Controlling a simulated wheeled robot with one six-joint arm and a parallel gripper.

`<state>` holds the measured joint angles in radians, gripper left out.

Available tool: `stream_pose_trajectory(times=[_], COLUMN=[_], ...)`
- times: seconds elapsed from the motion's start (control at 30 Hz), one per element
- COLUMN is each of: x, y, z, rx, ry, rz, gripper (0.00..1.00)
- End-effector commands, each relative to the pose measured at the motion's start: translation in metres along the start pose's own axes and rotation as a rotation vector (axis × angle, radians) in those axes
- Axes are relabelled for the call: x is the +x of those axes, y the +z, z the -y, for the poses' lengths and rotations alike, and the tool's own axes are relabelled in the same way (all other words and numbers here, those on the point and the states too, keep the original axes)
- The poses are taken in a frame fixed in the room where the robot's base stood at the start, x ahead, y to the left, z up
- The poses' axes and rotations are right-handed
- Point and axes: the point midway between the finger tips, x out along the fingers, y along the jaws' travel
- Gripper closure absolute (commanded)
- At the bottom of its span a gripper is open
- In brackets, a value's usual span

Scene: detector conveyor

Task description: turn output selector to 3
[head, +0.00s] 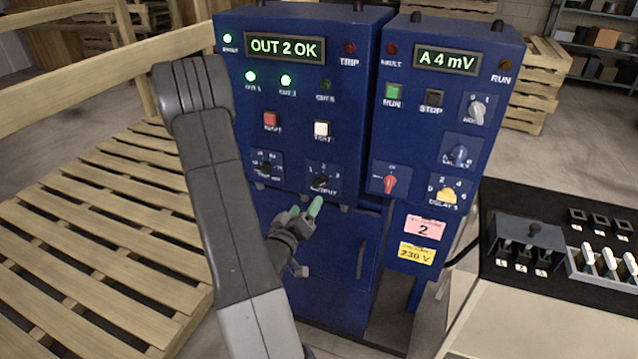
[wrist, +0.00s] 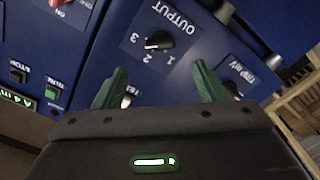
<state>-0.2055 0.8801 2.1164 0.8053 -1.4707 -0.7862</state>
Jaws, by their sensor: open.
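The output selector is a small black rotary knob on the blue cabinet's front, low on the left panel (head: 320,180). In the wrist view the knob (wrist: 159,40) appears upside down, with a white pointer line and the numbers 1, 2 and 3 around it. The pointer lies toward the 2 and 3 side; its exact mark is hard to read. The cabinet display (head: 285,48) reads "OUT 2 OK". My gripper (head: 304,209) is open and empty, just below the knob. In the wrist view its green fingertips (wrist: 160,70) sit either side of the knob's line, apart from it.
Another black knob (head: 264,167) is left of the selector. A red switch (head: 390,182) and yellow delay knob (head: 446,195) are on the right cabinet. A red button (head: 270,120) and white button (head: 321,129) are above. A wooden pallet (head: 90,220) lies left.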

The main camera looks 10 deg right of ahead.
Motion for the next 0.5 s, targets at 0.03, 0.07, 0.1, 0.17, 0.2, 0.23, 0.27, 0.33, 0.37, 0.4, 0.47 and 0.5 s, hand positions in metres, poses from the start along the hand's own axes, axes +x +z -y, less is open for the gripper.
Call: stream_pose_trajectory(times=[0.03,0.07,0.1,0.17,0.2,0.23,0.27,0.33,0.37,0.4,0.47,0.5], x=[0.011,0.017,0.026,0.039,0.047,0.053,0.059,0.071,0.076,0.082,0.089,0.092], y=[-0.002,-0.002,-0.002,-0.002,-0.002,-0.002,-0.002,-0.002,-0.002,-0.002,-0.001,-0.001], z=[-0.003,-0.004,-0.004,-0.004,-0.004,-0.004,-0.003,-0.003,-0.003,-0.002,-0.002,-0.002], rx=[0.001,0.0,0.001,0.002,0.002,0.002,0.002,0.001,0.001,0.001,0.001,0.001], ry=[0.004,0.005,0.005,0.004,0.004,0.004,0.003,0.003,0.003,0.001,0.001,0.001], rz=[0.003,0.003,0.002,0.003,0.002,0.002,0.002,0.002,0.001,0.001,0.002,0.002], gripper=[0.35,0.35,0.35,0.35,0.35,0.35,0.35,0.35,0.35,0.35,0.35,0.35])
